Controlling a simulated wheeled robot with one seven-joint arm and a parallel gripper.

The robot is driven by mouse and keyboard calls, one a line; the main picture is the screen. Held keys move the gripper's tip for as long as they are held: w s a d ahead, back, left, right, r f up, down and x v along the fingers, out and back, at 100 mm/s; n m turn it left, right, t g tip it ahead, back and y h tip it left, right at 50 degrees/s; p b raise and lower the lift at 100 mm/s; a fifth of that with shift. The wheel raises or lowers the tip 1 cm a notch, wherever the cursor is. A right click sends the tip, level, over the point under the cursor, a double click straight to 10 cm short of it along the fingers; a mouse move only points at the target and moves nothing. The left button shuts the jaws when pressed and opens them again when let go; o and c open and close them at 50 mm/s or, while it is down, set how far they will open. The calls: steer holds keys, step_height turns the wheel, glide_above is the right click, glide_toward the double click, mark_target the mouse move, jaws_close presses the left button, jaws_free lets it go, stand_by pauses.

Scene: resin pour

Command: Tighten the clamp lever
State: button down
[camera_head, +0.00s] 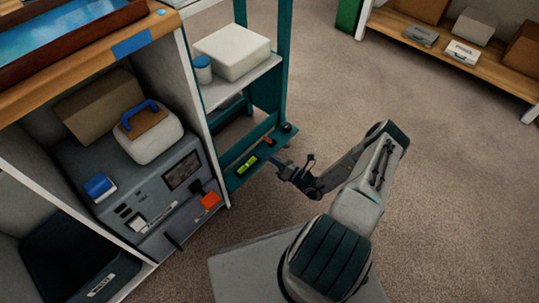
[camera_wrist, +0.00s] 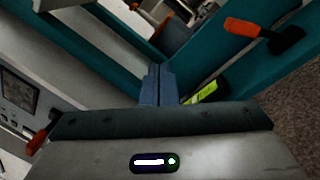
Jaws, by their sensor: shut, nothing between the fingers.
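The clamp lever (camera_head: 268,141) is a small orange handle beside a black knob on the teal frame. In the wrist view the lever (camera_wrist: 246,27) lies at the upper right, its orange grip pointing left and its black end right. My gripper (camera_head: 281,162) is just in front of the teal frame's lower ledge, on the near side of the lever. In the wrist view my gripper (camera_wrist: 158,72) has its fingers together and empty. The lever is apart from the fingers, up and to their right.
A yellow-green level vial (camera_head: 247,164) sits on the teal ledge. A grey machine (camera_head: 150,185) with an orange handle (camera_head: 210,200) stands left of it. A white box (camera_head: 232,50) rests on the shelf above. Open carpet (camera_head: 440,150) lies to the right.

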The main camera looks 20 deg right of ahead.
step_height(320, 180, down, 10)
steer(key=s+d+m+t+h+b, duration=0.2)
steer(key=m+h, duration=0.3)
steer(key=m, duration=0.1)
steer(key=shift+m+t, duration=0.3)
steer(key=shift+t, duration=0.1)
steer(key=shift+r, duration=0.1)
